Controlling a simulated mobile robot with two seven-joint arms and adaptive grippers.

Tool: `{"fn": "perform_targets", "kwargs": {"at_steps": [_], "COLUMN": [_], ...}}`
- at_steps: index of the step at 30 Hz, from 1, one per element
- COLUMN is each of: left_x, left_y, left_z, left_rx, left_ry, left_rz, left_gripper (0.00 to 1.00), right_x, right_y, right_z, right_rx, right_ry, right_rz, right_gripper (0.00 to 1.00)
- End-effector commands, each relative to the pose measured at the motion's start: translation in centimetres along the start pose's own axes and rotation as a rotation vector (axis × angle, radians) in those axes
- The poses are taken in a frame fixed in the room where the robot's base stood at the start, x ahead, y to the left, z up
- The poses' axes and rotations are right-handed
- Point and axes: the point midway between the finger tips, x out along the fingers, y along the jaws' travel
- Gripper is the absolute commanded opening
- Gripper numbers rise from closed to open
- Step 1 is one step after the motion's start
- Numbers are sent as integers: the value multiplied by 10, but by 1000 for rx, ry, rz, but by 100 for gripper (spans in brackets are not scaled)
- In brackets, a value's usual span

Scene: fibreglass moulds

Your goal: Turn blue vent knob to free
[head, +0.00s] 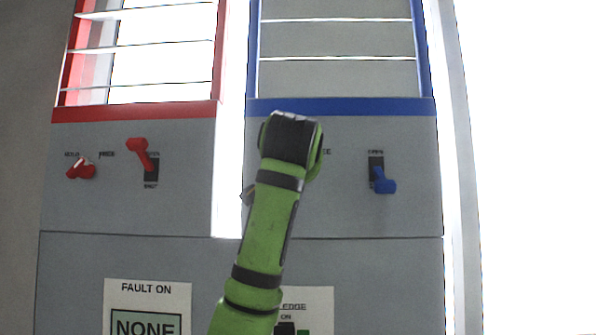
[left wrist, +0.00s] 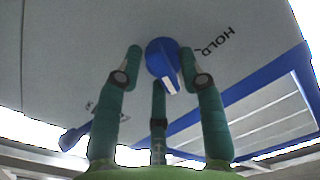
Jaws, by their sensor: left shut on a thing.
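The blue vent knob (left wrist: 158,62) is round and sits on the grey panel in the left wrist view. Its white mark (left wrist: 168,87) faces the lower edge of that view, off the HOLD label (left wrist: 216,41) at upper right. My left gripper (left wrist: 162,52) is shut on the knob, with green fingers on either side and another below. In the head view my left arm covers the blue knob and most of the gripper. Only the end letters of the label right of the knob (head: 326,152) show there. My right gripper is in neither view.
A blue lever (head: 384,183) hangs low in its slot to the right of my arm. A red knob (head: 81,169) and a raised red lever (head: 141,152) are on the left panel. Blue (head: 340,107) and red (head: 140,112) framed slatted windows are above.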

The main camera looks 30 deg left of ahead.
Motion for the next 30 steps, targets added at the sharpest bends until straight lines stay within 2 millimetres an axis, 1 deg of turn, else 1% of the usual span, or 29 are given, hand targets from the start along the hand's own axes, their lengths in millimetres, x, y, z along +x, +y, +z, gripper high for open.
{"fn": "perform_targets", "kwargs": {"at_steps": [6, 15, 21, 30], "left_x": [1, 2, 3, 4], "left_y": [1, 1, 1, 2], "left_z": [4, 6, 7, 8], "left_rx": [176, 333, 379, 394], "left_ry": [-8, -12, -16, -17], "left_rz": [4, 7, 9, 11], "left_gripper": [6, 6, 6, 6], "right_x": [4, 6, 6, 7], "right_y": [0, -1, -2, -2], "right_z": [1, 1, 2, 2], "right_rx": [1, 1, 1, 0], "right_ry": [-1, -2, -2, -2], "right_rz": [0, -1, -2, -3], "right_gripper": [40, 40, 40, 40]}}
